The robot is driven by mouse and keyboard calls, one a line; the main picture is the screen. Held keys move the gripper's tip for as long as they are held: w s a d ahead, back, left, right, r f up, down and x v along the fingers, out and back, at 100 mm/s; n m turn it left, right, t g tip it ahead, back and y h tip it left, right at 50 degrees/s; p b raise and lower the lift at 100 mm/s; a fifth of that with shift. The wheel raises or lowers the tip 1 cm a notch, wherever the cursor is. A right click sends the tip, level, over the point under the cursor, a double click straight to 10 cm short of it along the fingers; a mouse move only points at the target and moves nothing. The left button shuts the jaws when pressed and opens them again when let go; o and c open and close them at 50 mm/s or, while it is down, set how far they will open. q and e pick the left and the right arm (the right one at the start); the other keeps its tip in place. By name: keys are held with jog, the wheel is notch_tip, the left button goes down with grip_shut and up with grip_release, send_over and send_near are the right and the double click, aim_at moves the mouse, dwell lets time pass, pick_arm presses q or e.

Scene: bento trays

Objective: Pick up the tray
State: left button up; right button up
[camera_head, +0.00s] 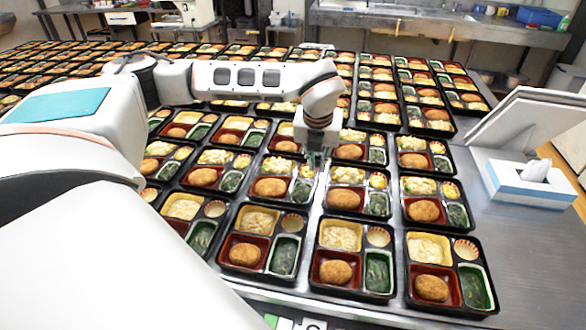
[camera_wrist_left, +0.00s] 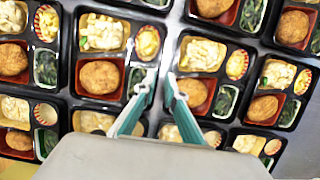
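Many black bento trays stand in rows on a metal table; each visible near one has rice or a pale side, a croquette in a red section and greens. One fingertip overlaps the right side of a tray (camera_wrist_left: 118,12), the other the left side of a neighbouring tray (camera_wrist_left: 222,37). Contact cannot be told. My right gripper is out of view.
A tissue box (camera_head: 528,184) sits on the bare right part of the metal table (camera_head: 535,255), with a white panel (camera_head: 528,115) behind it. More trays fill the table toward the back, leaving narrow gaps. A steel counter (camera_head: 440,22) runs along the far wall.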

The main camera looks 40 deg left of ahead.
aim_at(317, 180)
pick_arm(q)
jog(key=shift+a+f, duration=0.1)
jog(key=shift+f, duration=0.8)
jog(key=shift+p+x, duration=0.45)
jog(key=shift+x, duration=2.1)
jog(key=shift+s+d, duration=0.15)
jog(key=shift+d, duration=0.05)
grip_shut()
jog(key=shift+r, duration=0.1)
